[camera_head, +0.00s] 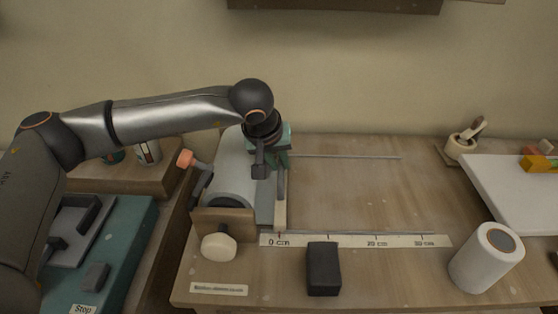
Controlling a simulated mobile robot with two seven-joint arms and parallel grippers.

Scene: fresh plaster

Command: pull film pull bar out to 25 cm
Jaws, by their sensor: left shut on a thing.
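The film pull bar (281,207) is a narrow light bar lying front to back. Its front end stands by the 0 cm mark of the ruler (345,241). My left gripper (272,172) comes down from above and is shut on the pull bar; its fingers and wrist hide the bar's back part. The grey-white film dispenser (238,165) is just left of the bar. A thin rail (350,157) runs to the right behind, and another runs along the ruler. My right gripper is not in view.
A dark block (323,268) stands in front of the ruler. A white board (515,185) and a small mortar (462,147) are at the right. The wooden surface (370,190) between the rails is clear.

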